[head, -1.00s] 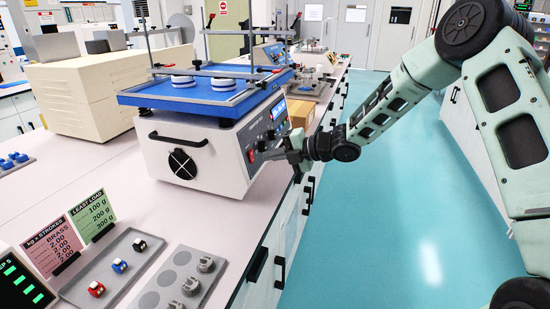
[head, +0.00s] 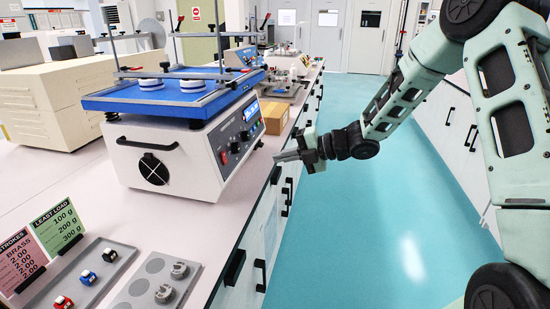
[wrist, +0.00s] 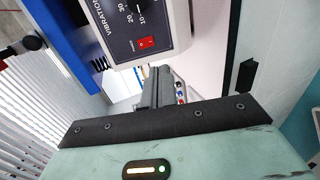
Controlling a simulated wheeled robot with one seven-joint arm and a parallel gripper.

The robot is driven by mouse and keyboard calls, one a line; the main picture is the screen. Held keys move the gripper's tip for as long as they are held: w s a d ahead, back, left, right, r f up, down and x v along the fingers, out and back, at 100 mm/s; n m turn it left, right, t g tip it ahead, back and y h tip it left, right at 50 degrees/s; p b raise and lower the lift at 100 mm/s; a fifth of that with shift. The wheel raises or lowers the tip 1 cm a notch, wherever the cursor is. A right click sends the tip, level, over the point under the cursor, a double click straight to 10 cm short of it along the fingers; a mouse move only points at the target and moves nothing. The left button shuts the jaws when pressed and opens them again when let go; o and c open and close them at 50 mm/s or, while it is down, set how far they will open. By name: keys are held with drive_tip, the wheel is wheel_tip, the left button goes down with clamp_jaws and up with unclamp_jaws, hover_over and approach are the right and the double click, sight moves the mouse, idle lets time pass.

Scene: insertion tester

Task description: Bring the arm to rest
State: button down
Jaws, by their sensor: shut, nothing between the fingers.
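My gripper (head: 287,156) is at the end of my pale green arm, out over the bench's front edge, to the right of the shaker machine. Its fingers are together and hold nothing. In the wrist view the dark fingers (wrist: 157,88) point toward the bench, with the shaker's control panel (wrist: 135,25) above them. The white shaker machine (head: 185,180) with a blue platform (head: 110,102) stands on the bench, and a gap shows between it and my gripper in the head view.
The pale bench (head: 60,185) runs along the left. A cardboard box (head: 268,118) stands behind the shaker. A grey tray (head: 85,285) with small coloured pieces, a weight tray (head: 140,295) and two signs (head: 58,225) are near the front. The teal floor (head: 370,210) on the right is clear.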

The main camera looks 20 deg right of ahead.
idle(0.4)
drive_tip(key=s+a+r+m+g+h+p, duration=0.1)
drive_tip(key=s+a+r+m+h+p, duration=0.15)
drive_tip(key=s+a+m+h, duration=0.7)
drive_tip(key=s+a+m+g, duration=0.1)
drive_tip(key=s+m, duration=0.3)
drive_tip(key=s, duration=0.5)
drive_tip(key=s+a+r+m+g+h, duration=0.1)
drive_tip(key=s+m+g, duration=0.2)
drive_tip(key=s, duration=0.6)
drive_tip(key=s+a+r+m+g, duration=0.1)
drive_tip(key=s+m+g, duration=0.2)
drive_tip(key=s, duration=0.7)
drive_tip(key=shift+a+m, duration=0.3)
drive_tip(key=shift+m, duration=0.55)
